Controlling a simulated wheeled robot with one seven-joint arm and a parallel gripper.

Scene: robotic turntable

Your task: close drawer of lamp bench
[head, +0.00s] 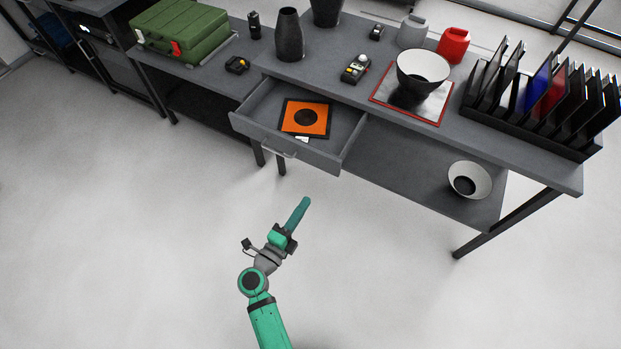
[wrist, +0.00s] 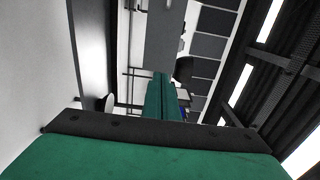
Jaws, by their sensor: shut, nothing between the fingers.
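The grey bench (head: 445,128) stands at the upper right of the head view. Its drawer (head: 330,157) is pulled out toward me, with a pale handle (head: 279,150) on its front. An orange square with a black disc (head: 292,117) and a small white piece lie in the drawer. My green gripper (head: 305,200) is in front of and below the drawer front, apart from it. Its fingers are together and hold nothing. In the wrist view the closed fingers (wrist: 161,98) point toward the grey bench surfaces. The lamp itself is not clearly identifiable.
On the bench top are a dark vase (head: 289,38), a bowl (head: 422,70) on a red-edged mat (head: 440,113), a red can (head: 453,46) and a black rack (head: 530,128). A green case (head: 180,32) sits on the left bench. The floor around my arm is clear.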

